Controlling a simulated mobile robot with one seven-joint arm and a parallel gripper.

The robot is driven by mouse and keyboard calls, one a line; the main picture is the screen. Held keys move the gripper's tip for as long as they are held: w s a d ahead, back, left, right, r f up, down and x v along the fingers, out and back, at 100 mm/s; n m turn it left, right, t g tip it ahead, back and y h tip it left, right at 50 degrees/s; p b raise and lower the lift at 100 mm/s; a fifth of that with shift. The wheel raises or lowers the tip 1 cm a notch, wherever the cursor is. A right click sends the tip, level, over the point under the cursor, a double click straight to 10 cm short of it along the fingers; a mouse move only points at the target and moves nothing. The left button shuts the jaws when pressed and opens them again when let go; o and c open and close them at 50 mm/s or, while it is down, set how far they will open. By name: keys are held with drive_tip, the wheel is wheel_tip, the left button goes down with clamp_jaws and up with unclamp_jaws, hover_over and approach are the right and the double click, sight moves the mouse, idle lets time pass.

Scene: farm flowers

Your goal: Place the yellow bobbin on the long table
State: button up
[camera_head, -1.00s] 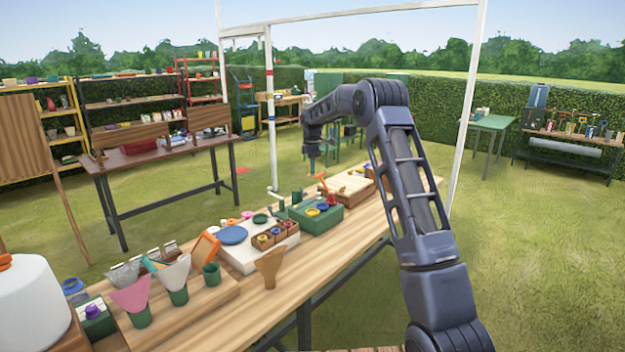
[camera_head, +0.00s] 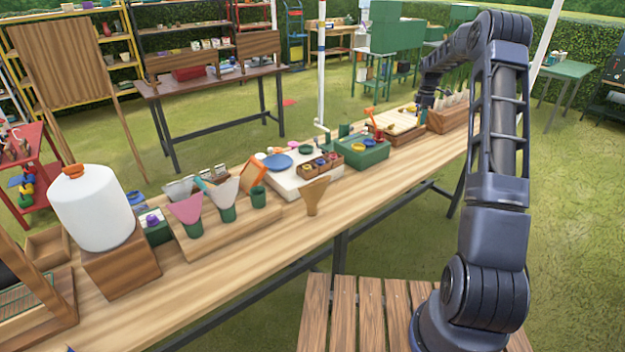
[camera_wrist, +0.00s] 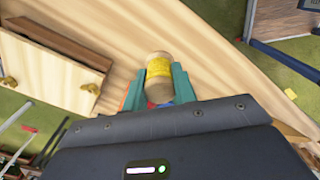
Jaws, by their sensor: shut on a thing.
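The yellow bobbin (camera_wrist: 159,72), a pale spool with a yellow middle, is between the two teal fingers of my gripper (camera_wrist: 159,86) in the wrist view. My gripper is shut on it. The long table (camera_wrist: 222,62) lies beneath as pale wood; I cannot tell whether the bobbin touches it. In the head view the long table (camera_head: 290,240) runs from near left to far right. My gripper (camera_head: 424,104) is small there, near the table's far end, and the bobbin cannot be made out.
A wooden planter (camera_head: 450,118) and a pale slatted tray (camera_head: 400,122) are close to my gripper. A green box (camera_head: 362,153), a white board with a blue plate (camera_head: 277,161) and green-based funnels (camera_head: 188,212) stand nearer. The table's front strip is mostly clear.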

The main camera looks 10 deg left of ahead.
drive_tip(key=shift+d+f, duration=0.15)
drive_tip(key=shift+d, duration=0.35)
wheel_tip(320, 180, down, 20)
idle(0.4)
drive_tip(key=shift+f, duration=0.1)
drive_tip(key=o, duration=1)
drive_tip(key=shift+c, duration=0.2)
